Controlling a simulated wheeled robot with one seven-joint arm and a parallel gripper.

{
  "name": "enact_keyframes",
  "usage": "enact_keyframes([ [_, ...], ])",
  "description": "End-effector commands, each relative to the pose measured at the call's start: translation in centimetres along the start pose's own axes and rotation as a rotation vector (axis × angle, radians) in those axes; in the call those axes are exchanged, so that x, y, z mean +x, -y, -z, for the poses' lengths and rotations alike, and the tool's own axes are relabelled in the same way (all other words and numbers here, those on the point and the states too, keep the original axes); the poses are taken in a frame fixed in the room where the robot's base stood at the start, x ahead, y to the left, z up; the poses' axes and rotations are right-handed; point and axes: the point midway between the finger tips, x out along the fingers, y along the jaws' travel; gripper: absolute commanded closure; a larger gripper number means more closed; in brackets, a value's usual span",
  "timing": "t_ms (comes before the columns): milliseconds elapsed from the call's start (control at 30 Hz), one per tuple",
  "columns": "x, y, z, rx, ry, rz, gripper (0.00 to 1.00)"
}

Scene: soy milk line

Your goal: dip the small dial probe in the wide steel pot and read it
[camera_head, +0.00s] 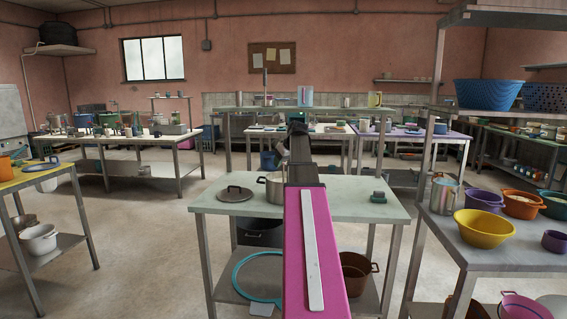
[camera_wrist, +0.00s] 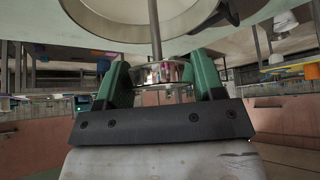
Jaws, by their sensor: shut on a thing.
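My gripper (camera_wrist: 165,85) has green fingers, shut on the round metal head of the dial probe (camera_wrist: 157,72) in the wrist view, which is upside down. The probe's thin stem (camera_wrist: 155,30) runs away from the fingers across the pale inside of the steel pot (camera_wrist: 95,38). I cannot tell how deep its tip is, and the dial's reading is not legible. In the head view the pot (camera_head: 272,190) stands on the near table, partly hidden behind my pink arm. The arm also hides the probe there.
A dark round lid (camera_head: 235,194) lies left of the pot on the pale green table (camera_head: 340,210). A small green object (camera_head: 378,197) sits on its right. A raised shelf (camera_head: 345,109) runs behind. A rack with a yellow bowl (camera_head: 483,228) stands at right. Open floor lies left.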

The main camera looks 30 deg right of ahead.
Motion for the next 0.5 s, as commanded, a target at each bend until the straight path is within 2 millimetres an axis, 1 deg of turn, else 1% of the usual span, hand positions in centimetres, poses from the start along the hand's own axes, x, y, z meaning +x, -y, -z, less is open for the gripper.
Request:
enact_keyframes([
  [367, -0.05, -0.01, 0.04, 0.000, 0.000, 0.000, 0.62],
  [500, -0.70, -0.04, 0.51, 0.000, 0.000, 0.000, 0.62],
])
